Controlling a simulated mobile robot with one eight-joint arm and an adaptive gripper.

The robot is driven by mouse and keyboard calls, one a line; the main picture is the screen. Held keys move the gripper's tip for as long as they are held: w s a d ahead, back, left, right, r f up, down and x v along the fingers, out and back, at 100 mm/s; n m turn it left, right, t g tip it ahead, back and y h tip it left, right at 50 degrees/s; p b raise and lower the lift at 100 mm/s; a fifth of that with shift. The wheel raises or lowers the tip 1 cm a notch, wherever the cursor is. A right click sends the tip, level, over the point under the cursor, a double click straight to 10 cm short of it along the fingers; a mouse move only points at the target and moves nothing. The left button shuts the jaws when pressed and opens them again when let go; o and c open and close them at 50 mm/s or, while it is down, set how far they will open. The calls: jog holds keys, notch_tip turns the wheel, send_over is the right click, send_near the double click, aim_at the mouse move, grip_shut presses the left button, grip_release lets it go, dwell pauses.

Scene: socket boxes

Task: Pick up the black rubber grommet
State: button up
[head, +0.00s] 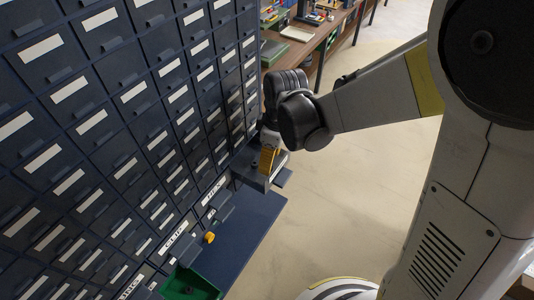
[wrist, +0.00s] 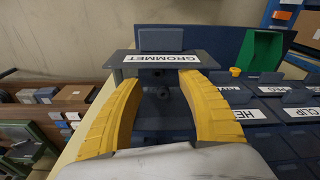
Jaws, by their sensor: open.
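An open dark drawer with a white GROMMET label (wrist: 162,59) lies ahead of my gripper in the wrist view. Small dark round shapes show inside it between my fingers; the nearer one (wrist: 163,94) looks like a black rubber grommet, though dark on dark. My gripper (wrist: 162,80) is open, with one yellow finger on each side of these shapes and nothing held. In the head view my gripper (head: 268,160) points down over the pulled-out drawer (head: 249,174) at the cabinet's right end. I cannot tell whether the fingers touch the drawer.
The dark blue drawer cabinet (head: 115,95) fills the left of the head view. On its ledge (head: 245,235) are a small yellow piece (head: 209,237) and a green bin (head: 188,284). A workbench (head: 310,40) stands behind. Open floor (head: 350,190) lies to the right.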

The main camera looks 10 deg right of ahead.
jog(key=f, duration=0.4)
jog(key=shift+w, duration=0.3)
jog(key=shift+s, duration=0.1)
jog(key=c, duration=0.9)
jog(key=shift+r, duration=0.15)
